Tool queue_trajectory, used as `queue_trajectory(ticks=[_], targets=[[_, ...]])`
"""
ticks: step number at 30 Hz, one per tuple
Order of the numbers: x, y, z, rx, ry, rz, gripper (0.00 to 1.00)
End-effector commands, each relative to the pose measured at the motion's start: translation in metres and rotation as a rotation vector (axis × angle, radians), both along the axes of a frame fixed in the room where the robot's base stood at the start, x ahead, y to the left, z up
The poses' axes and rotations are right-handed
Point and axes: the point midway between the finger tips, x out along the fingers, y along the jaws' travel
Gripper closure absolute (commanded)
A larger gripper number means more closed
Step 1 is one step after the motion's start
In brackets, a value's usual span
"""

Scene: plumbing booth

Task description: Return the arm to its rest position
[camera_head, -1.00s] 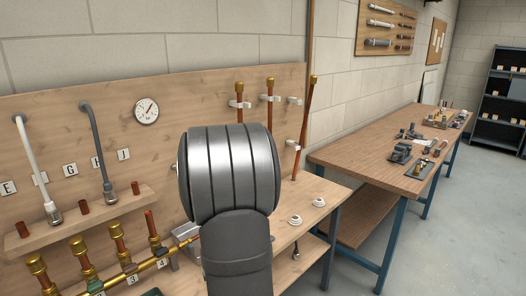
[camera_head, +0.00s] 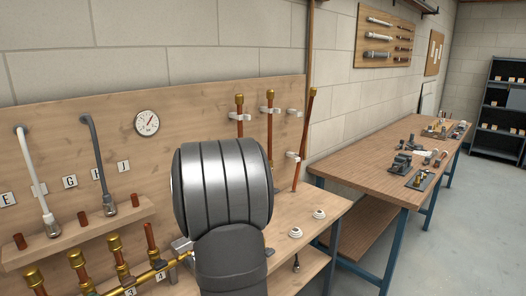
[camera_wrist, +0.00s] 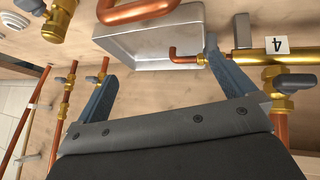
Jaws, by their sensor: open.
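My gripper (camera_wrist: 160,60) shows in the wrist view as two blue-grey fingers spread apart, with nothing held between them. A grey metal box or tray (camera_wrist: 150,42) and a curved copper pipe (camera_wrist: 138,10) lie beyond the fingers. The right finger overlaps the view of a small copper elbow (camera_wrist: 185,57) and a brass manifold (camera_wrist: 275,57); I cannot tell whether it touches them. In the head view my rounded arm link hides the gripper and part of the bench.
The manifold, with upright copper stubs (camera_head: 116,255), stands at the lower left of the head view. Grey and white hoses, a gauge (camera_head: 147,122) and taller copper pipes (camera_head: 270,135) are on the wooden backboard. A second bench (camera_head: 360,165) with fittings stands right; the floor there is clear.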

Motion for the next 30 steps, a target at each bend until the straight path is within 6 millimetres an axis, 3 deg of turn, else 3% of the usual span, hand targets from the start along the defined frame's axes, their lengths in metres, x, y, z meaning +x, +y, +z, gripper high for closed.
queue_trajectory(ticks=[15, 30], targets=[[0.02, 0.027, 0.049, -0.1, 0.118, 0.181, 0.0], [0.022, 0.048, 0.108, -0.18, 0.232, 0.378, 0.0]])
